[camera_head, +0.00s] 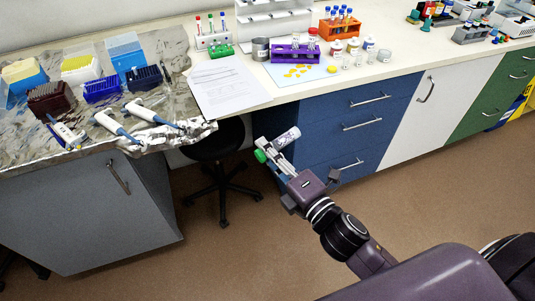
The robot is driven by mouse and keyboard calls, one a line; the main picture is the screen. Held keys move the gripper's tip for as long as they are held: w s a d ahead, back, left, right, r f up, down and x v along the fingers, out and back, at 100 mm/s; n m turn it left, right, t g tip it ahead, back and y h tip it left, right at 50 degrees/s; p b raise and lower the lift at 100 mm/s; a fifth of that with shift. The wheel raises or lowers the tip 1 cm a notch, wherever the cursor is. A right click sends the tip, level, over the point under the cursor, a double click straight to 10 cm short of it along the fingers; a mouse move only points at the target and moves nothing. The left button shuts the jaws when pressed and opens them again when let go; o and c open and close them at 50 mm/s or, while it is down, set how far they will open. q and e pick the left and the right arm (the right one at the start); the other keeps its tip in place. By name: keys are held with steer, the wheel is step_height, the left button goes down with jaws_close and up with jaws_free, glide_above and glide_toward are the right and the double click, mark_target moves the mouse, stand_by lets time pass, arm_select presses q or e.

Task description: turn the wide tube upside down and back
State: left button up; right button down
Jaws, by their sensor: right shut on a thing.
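The wide tube (288,136) is in my right gripper (272,149), in front of the blue drawers. It has a pale, printed body and a green cap. It lies tilted across the fingers, with the green cap at the lower left and the pale body end at the upper right. My right gripper is shut on it, and the fingers hide the middle of the tube. The tube is held clear of the bench. My left gripper is not in view.
A purple rack (293,53) and an orange rack (340,27) with tubes stand on the white bench. Paper sheets (231,84) lie left of them. Pipettes (117,127) lie on the foil at the left. A black stool (213,142) stands below. The brown floor is open around my arm.

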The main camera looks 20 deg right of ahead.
mark_target(279, 140)
steer(key=shift+f+n, duration=0.3)
steer(key=shift+n, duration=0.2)
steer(key=shift+r+m+p, duration=0.45)
steer(key=shift+r+m, duration=0.05)
steer(key=shift+r, duration=0.05)
steer(key=m+p, duration=0.1)
steer(key=r+m+p, duration=0.1)
steer(key=m, duration=0.1)
steer(key=r+m+p, duration=0.1)
steer(key=m+p, duration=0.2)
steer(key=m, duration=0.1)
steer(key=d+r+m+p, duration=0.1)
steer(key=m+p, duration=0.2)
steer(key=m, duration=0.1)
steer(key=d+r+m+p, duration=0.1)
steer(key=m+p, duration=0.1)
steer(key=m, duration=0.2)
steer(key=shift+w+d+p, duration=0.1)
steer(key=shift+w+p, duration=0.2)
steer(key=shift+p, duration=0.1)
steer(key=m, duration=0.1)
steer(key=d+m+p, duration=0.1)
steer(key=m, duration=0.1)
steer(key=shift+w, duration=0.1)
steer(key=shift+d+f+m, duration=0.1)
steer(key=shift+m, duration=0.9)
